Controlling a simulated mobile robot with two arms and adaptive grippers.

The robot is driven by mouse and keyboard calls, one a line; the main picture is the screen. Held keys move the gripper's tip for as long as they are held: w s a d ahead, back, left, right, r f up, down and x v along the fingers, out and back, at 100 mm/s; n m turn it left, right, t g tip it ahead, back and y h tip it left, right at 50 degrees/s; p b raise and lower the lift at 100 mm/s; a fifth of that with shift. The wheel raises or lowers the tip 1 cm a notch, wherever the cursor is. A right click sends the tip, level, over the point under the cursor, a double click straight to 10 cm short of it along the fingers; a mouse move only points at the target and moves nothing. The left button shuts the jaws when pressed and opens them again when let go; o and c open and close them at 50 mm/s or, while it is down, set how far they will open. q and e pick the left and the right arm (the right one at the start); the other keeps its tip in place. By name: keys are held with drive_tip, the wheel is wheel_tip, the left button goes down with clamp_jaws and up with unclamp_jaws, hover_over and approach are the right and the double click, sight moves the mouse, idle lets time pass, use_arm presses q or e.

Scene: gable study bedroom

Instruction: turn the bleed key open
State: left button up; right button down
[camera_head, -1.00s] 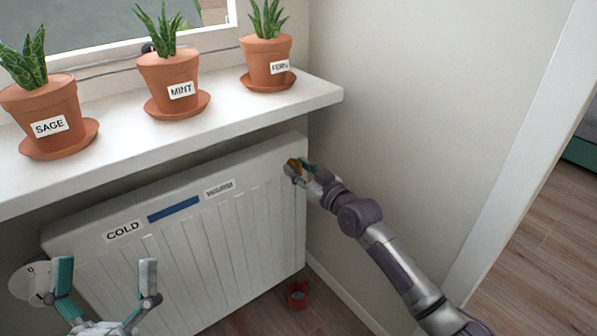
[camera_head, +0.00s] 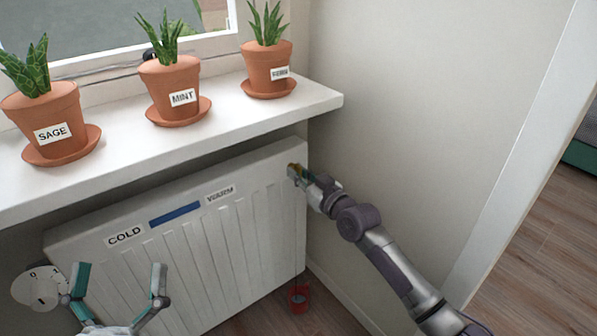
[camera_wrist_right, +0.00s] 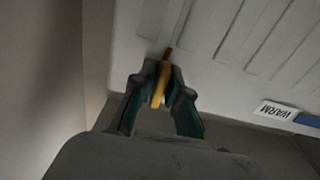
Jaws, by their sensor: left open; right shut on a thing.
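The bleed key (camera_wrist_right: 161,84) is a yellow-brass piece at the upper right corner of the white radiator (camera_head: 190,250). My right gripper (camera_head: 296,174) is shut on the key, and the right wrist view shows its fingertips (camera_wrist_right: 158,90) on both sides of it. The key's stem points to the radiator face; how far it is turned is hard to tell. My left gripper (camera_head: 118,284) is open and empty in front of the radiator's lower left. A round white dial (camera_head: 40,287) shows beside it, partly hidden by a finger.
A windowsill (camera_head: 225,112) juts out above the radiator with pots labelled SAGE (camera_head: 48,118), MINT (camera_head: 172,88) and FERN (camera_head: 267,65). A small red cup (camera_head: 298,298) stands on the floor below the key. A wall (camera_head: 400,120) is close on the right.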

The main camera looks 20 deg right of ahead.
drive_tip(key=c, duration=1.2)
unclamp_jaws()
drive_tip(key=shift+c, duration=0.2)
drive_tip(key=v, duration=1.2)
